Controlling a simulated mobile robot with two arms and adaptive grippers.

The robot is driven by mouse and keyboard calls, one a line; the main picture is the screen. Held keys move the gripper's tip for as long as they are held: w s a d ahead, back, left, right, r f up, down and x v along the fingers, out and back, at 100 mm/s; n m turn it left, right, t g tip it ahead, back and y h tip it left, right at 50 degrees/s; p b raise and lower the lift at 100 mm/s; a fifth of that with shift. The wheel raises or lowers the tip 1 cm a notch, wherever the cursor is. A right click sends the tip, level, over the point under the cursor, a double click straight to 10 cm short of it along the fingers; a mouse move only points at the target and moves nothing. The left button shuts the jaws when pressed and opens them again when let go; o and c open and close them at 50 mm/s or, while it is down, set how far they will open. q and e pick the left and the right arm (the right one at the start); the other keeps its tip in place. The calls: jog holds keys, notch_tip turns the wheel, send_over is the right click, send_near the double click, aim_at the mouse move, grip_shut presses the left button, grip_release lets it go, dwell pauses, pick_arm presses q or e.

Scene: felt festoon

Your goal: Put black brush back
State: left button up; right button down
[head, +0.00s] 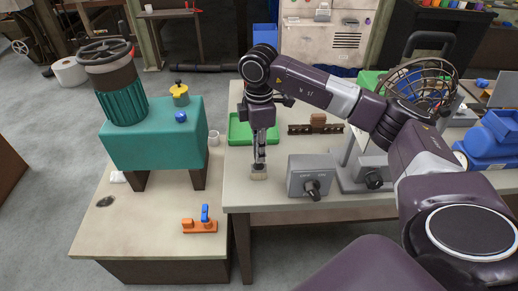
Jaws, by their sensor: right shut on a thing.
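My right gripper (260,164) points down over the left front part of the large workbench. It is shut on a brush, taken to be the black brush (259,174). Its pale bristle end shows just below the fingers, close to the bench top; I cannot tell whether it touches. The fingers hide most of its handle, so its colour is unclear. A dark rail-like rack (299,130) with a brown block on it lies behind and right of the gripper. My left gripper is not in view.
A green tray (236,137) lies just behind the gripper. A grey box with a black knob (306,178) stands close on its right. A teal machine (150,145) and an orange piece (199,227) stand on the lower left table. The bench's left edge is near.

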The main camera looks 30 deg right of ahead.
jog(key=c, duration=2.3)
grip_release()
jog(key=shift+f, duration=0.15)
jog(key=o, duration=0.5)
jog(key=shift+r, duration=0.65)
notch_tip(320, 180, up, 10)
jog(key=shift+b, duration=0.7)
jog(key=shift+r, duration=0.6)
